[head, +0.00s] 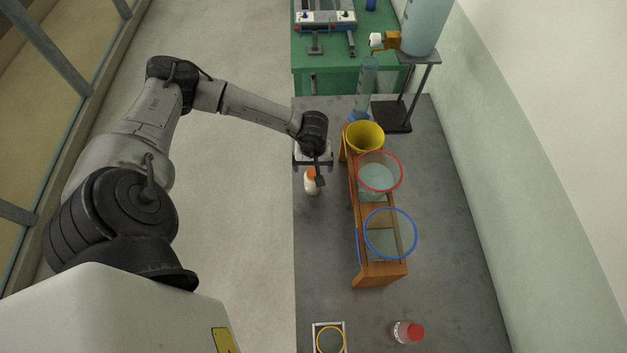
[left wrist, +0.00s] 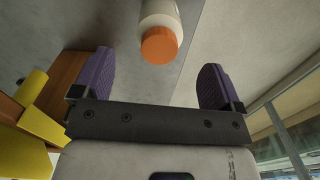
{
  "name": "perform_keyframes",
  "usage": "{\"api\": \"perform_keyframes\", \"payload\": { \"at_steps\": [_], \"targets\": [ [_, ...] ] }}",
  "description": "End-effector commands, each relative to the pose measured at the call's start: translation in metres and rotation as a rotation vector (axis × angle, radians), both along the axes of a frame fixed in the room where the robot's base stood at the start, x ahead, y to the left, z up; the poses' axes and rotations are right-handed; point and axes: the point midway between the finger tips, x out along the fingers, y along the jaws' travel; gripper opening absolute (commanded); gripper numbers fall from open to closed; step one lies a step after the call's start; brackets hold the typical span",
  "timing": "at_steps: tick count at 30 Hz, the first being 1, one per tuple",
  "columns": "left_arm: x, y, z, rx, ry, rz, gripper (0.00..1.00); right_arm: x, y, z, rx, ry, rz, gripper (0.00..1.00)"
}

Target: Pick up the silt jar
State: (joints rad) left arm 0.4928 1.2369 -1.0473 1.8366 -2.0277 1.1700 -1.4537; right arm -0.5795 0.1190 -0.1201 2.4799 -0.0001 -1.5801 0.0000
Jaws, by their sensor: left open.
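A white jar with an orange lid (head: 311,182) stands on the grey bench near its left edge. In the left wrist view this jar (left wrist: 160,30) shows lid nearest, just beyond and between the fingertips, touching neither. My left gripper (head: 313,163) is open and empty beside the jar; its purple fingers also show in the left wrist view (left wrist: 154,78). A second jar with a red lid (head: 408,332) lies or stands at the front of the bench. No label shows which jar holds silt. My right gripper is not in view.
A wooden rack (head: 378,275) holds a yellow funnel or cup (head: 364,137), a red-rimmed vessel (head: 379,172) and a blue-rimmed vessel (head: 390,233) just right of the gripper. A clear cylinder (head: 364,85) stands behind. The bench left of the rack's front end is clear.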

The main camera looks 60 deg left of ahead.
Motion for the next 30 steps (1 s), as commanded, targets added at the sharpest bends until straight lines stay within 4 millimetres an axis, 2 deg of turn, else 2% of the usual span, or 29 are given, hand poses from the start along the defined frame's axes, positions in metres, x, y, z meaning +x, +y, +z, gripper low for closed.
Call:
{"api": "perform_keyframes", "payload": {
  "at_steps": [3, 10, 21, 30],
  "targets": [
    [0.000, 0.000, -0.010, 0.000, 0.000, 0.000, 0.91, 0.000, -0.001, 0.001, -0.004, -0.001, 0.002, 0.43],
    [0.000, -0.001, -0.021, -0.001, 0.000, 0.001, 0.91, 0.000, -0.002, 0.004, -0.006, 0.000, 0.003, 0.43],
    [0.000, 0.000, -0.063, -0.001, 0.000, 0.002, 0.91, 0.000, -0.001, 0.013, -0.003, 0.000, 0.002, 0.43],
    [0.000, 0.000, -0.067, -0.001, -0.002, 0.001, 0.91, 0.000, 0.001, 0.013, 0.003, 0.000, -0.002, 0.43]
  ]
}}
